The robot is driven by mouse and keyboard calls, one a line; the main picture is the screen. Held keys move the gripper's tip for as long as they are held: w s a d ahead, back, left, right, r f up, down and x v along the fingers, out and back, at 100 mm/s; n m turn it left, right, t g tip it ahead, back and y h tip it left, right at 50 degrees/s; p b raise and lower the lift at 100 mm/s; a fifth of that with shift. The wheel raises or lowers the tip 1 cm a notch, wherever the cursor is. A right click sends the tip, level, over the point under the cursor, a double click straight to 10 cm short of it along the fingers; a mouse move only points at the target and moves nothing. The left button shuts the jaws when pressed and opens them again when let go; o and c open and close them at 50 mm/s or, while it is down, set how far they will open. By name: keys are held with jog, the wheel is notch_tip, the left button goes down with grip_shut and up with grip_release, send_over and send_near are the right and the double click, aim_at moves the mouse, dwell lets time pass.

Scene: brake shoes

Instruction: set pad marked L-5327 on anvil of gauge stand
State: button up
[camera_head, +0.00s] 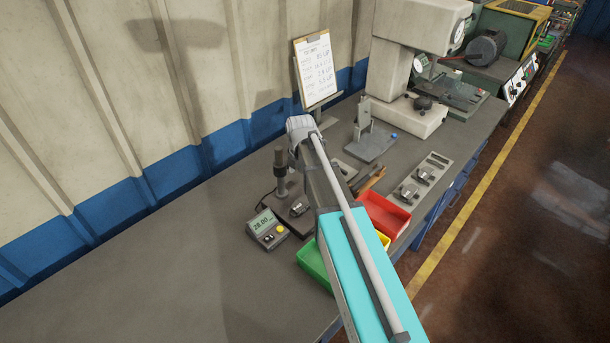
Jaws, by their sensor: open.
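The gauge stand (281,181) is a dark upright column left of my arm, with a wired digital readout (268,229) showing 28.00. A small metallic piece (298,209) is at the foot of the stand; I cannot tell whether it is a pad or the anvil. A grey slotted tray (444,156) at the right holds small dark and metallic pads (407,193) (425,176). No marking L-5327 is legible on any piece. My arm crosses the middle of the view, and my gripper does not show; it may be hidden behind the arm.
A red bin (386,214) and a green bin (313,262) sit beside my arm, partly covered by it. A grey fixture (370,141), a clipboard (316,70) and a large press (408,75) stand farther back. The bench's near left is clear.

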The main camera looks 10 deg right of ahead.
jog(key=s+d+m, duration=0.1)
jog(key=s+m, duration=1.7)
jog(key=m, duration=0.6)
jog(key=shift+s+d+m, duration=0.15)
jog(key=shift+s+m, duration=0.05)
jog(key=shift+m, duration=0.2)
jog(key=shift+c, duration=0.2)
dwell(0.3)
